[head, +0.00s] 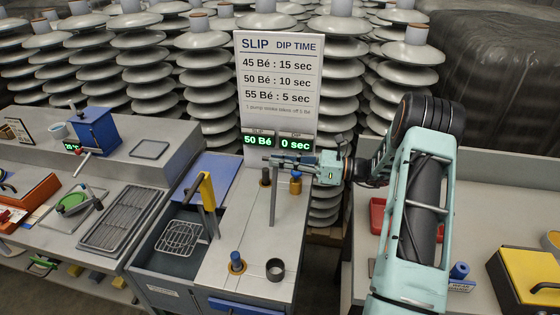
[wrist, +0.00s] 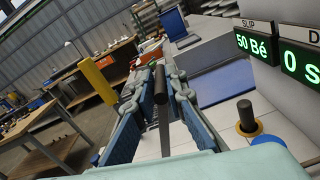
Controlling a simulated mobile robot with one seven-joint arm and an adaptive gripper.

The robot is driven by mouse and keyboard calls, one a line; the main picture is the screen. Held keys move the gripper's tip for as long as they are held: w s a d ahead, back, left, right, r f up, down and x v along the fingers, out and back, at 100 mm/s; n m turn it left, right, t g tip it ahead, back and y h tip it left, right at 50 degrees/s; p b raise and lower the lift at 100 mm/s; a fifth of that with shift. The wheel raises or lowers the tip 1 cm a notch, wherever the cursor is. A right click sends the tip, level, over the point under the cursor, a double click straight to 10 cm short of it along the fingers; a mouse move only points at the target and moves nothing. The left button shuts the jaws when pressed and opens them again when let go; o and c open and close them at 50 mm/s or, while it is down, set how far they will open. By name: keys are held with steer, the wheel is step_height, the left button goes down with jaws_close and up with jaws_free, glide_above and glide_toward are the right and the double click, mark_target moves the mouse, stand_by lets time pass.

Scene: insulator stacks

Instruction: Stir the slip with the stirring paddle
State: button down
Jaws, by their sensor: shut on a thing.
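My gripper (head: 274,160) is shut on the stirring paddle (head: 273,205), above the pale top of the bench. The paddle is a thin grey upright piece that hangs below the jaws. In the wrist view its dark round handle (wrist: 160,85) stands between the two blue-grey fingers (wrist: 158,105). I cannot tell whether the paddle's lower end touches the surface below it. The slip itself is not clearly visible. The sign (head: 279,85) lists slip strengths and dip times, and its green displays (head: 258,141) read 50 Bé and 0 sec.
A wire basket (head: 180,238) and yellow handle (head: 207,191) are at the left. Insulator stacks (head: 150,60) crowd behind. A red tray (head: 378,214) is right.

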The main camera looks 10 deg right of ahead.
stand_by(0.4)
steer(key=s+a+n+b, duration=0.2)
steer(key=s+a+n, duration=0.1)
steer(key=s, duration=0.4)
steer(key=s+a+n+b, duration=0.2)
steer(key=s+a+n, duration=0.1)
steer(key=s, duration=0.4)
steer(key=shift+s+f+n, duration=0.15)
steer(key=shift+n, duration=0.55)
steer(key=shift+f, duration=0.1)
steer(key=c, duration=2)
jaws_free()
steer(key=v, duration=1.2)
steer(key=shift+s, duration=0.1)
